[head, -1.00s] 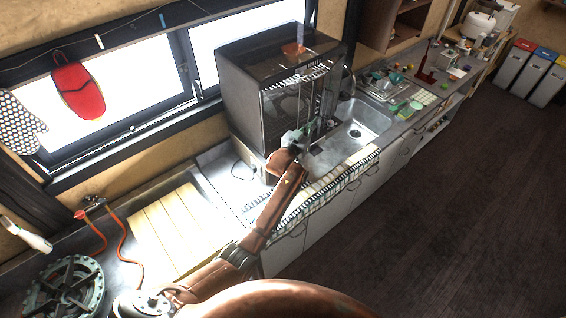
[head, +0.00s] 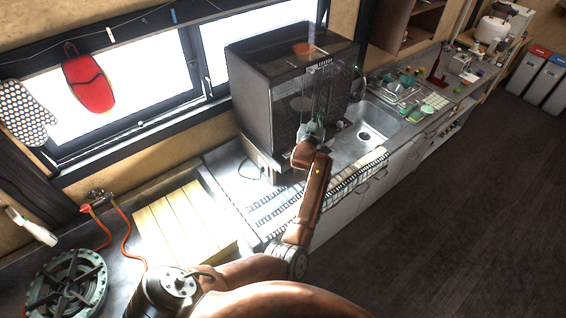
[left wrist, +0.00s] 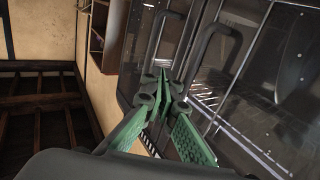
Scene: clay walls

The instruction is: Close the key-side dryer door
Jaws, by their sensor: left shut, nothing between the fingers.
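The dish dryer (head: 250,100) is a dark box on the counter with see-through front doors (head: 322,90). In the left wrist view, two dark loop handles stand side by side, a left handle (left wrist: 157,40) and a right handle (left wrist: 207,52). My left gripper (head: 313,124) is in front of the dryer's lower front. In the left wrist view its green fingers (left wrist: 164,78) are shut and empty, with the tips between the handles. I cannot tell whether they touch a door or how far each door stands open. My right gripper is not in view.
A steel sink (head: 367,130) lies right of the dryer, with several dishes and sponges beyond it. A wooden board (head: 183,225) is at left. The floor at right is clear.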

